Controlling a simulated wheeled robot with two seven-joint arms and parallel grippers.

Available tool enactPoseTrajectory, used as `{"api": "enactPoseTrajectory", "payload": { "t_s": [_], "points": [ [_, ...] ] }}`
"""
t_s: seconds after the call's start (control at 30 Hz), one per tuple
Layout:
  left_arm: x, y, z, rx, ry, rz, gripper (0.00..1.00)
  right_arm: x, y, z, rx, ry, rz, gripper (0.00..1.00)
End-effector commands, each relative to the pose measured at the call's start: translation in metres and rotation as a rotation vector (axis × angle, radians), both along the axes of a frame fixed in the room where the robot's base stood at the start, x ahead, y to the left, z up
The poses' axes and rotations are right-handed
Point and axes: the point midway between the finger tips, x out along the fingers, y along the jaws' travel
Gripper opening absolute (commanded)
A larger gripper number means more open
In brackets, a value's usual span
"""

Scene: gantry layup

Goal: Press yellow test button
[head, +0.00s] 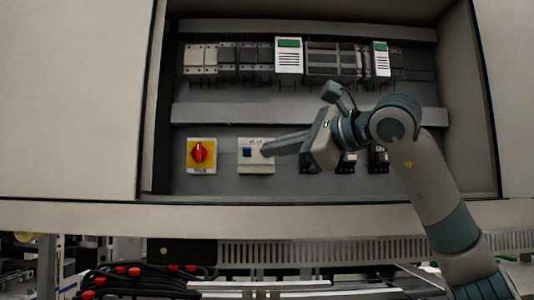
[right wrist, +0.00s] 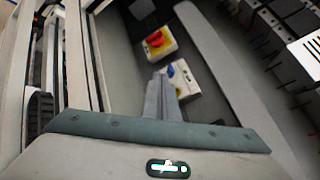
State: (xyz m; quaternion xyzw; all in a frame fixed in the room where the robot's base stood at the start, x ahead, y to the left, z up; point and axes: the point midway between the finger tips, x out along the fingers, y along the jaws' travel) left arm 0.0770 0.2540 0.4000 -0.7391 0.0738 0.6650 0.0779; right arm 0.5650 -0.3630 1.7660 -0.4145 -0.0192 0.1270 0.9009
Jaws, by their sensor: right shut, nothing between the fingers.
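A white module (head: 256,165) with a blue switch (head: 247,153) is mounted on the cabinet's back panel, left of centre. In the right wrist view the white module (right wrist: 187,88) and its blue switch (right wrist: 170,71) show beyond my fingers. My right gripper (head: 265,150) is shut and empty, its fingertips at the module's face, just right of the blue switch. It also shows in the right wrist view (right wrist: 161,76). My left gripper is out of view.
A red rotary switch on a yellow plate (head: 202,142) sits left of the module. Black breakers (head: 379,158) sit to the right, partly behind my arm. A row of devices (head: 289,57) runs above a grey duct (head: 220,113). The cabinet's lower edge (head: 250,216) lies below.

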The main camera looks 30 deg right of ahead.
Motion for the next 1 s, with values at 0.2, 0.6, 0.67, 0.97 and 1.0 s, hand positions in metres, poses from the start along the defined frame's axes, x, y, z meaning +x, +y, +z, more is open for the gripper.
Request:
{"api": "enactPoseTrajectory", "payload": {
  "t_s": [0.2,0.6,0.67,0.97,1.0],
  "points": [
    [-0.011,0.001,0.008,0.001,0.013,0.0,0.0,0.023,-0.014,0.001,0.002,0.003,-0.001,0.0],
    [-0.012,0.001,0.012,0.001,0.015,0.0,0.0,0.041,-0.025,0.0,-0.001,0.0,0.0,0.0],
    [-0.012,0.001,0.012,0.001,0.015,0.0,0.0,0.041,-0.025,0.0,-0.001,0.0,0.0,0.0],
    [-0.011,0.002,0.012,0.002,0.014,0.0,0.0,0.041,-0.025,0.0,-0.001,0.0,0.0,0.0],
    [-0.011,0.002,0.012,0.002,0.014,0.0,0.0,0.041,-0.025,0.0,-0.001,0.0,0.0,0.0]
  ]
}}
